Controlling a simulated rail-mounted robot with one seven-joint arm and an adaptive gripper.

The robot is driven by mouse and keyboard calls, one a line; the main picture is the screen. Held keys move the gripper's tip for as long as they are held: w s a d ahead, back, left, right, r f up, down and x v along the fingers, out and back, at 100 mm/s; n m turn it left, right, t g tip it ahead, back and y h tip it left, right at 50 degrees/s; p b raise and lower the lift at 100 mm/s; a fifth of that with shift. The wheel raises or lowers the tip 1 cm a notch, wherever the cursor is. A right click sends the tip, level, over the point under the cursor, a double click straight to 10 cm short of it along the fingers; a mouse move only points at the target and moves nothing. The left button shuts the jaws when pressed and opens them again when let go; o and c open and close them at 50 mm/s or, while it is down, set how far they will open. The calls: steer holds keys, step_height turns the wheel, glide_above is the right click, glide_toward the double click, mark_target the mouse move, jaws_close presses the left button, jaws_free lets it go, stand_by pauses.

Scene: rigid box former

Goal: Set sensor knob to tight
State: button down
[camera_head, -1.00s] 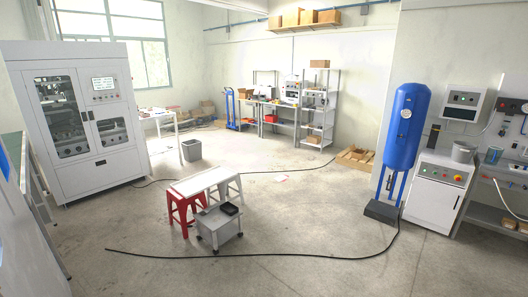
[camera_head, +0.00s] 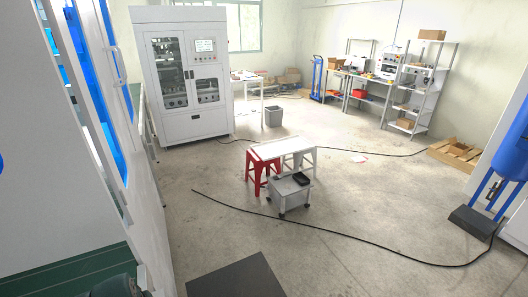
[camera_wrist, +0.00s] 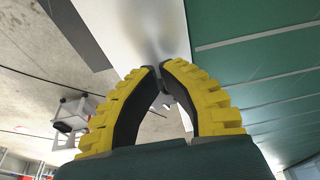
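No sensor knob can be made out in either current view. In the head view a large white machine with blue-tinted windows (camera_head: 100,95) stands close on the left, with a dark green ribbed surface (camera_head: 65,272) at its foot. The wrist view shows a similar green ribbed surface (camera_wrist: 255,62) on the right, beside a pale panel. My gripper (camera_wrist: 158,72) has yellow ridged fingers with black inner pads. Its fingertips come together, and nothing shows held between them.
A white cabinet (camera_head: 190,120) with glass doors and a small screen stands farther back. A red stool (camera_head: 256,172), a white stool and a grey cart (camera_head: 290,192) stand mid-floor. A black cable (camera_head: 330,235) crosses the floor. A blue tank (camera_head: 512,150) stands at right.

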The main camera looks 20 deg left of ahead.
steer(key=shift+s+r+p, duration=0.15)
steer(key=shift+r+p, duration=0.05)
steer(key=shift+p, duration=0.25)
steer(key=shift+s+d+p, duration=0.1)
steer(key=shift+s+p, duration=0.1)
steer(key=shift+p, duration=0.2)
step_height(320, 180, up, 6)
steer(key=p, duration=0.5)
steer(key=shift+p, duration=0.35)
steer(key=shift+f, duration=0.2)
steer(key=c, duration=1.8)
jaws_free()
steer(key=shift+d, duration=0.1)
jaws_close()
